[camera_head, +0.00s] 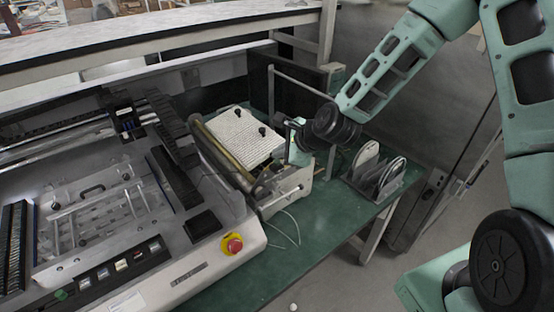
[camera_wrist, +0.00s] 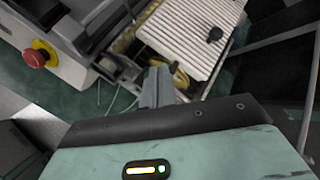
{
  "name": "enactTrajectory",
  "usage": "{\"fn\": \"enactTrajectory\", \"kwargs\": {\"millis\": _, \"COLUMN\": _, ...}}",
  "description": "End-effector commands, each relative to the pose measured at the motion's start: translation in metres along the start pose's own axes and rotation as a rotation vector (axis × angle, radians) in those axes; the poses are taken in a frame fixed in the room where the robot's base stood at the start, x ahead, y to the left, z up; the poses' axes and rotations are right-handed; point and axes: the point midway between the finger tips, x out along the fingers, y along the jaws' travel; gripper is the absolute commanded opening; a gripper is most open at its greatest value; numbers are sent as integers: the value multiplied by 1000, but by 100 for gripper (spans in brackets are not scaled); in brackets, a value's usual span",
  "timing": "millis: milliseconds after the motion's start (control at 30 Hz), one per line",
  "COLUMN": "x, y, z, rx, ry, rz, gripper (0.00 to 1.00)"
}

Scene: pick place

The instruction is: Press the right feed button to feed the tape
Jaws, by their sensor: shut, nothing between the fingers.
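My gripper (camera_head: 297,148) is shut and empty, at the right side of a unit with a white ribbed top (camera_head: 238,137). In the wrist view my shut fingers (camera_wrist: 157,84) point toward the lower edge of that ribbed top (camera_wrist: 190,35). The unit has black knobs on top and a roller along its left side. The fingertips look close to the unit; I cannot tell whether they touch it. A row of small push buttons (camera_head: 121,265) lies on the machine's front panel, apart from my gripper. No feed button can be clearly made out at my fingertips.
The large machine (camera_head: 215,262) fills the left, with a red emergency stop (camera_head: 232,244) at its front corner. A rack of reels (camera_head: 377,176) stands on the green table (camera_head: 262,283) right of my gripper. A thin cable lies on the table. The table's front is mostly clear.

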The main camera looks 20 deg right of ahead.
Motion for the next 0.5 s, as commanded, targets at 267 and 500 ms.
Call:
{"fn": "enactTrajectory", "kwargs": {"millis": 267, "x": -13, "y": -9, "z": 9, "rx": 1, "ry": 0, "rz": 0, "gripper": 0}}
{"fn": "enactTrajectory", "kwargs": {"millis": 500, "x": -29, "y": -21, "z": 21, "rx": 0, "ry": 0, "rz": 0, "gripper": 0}}
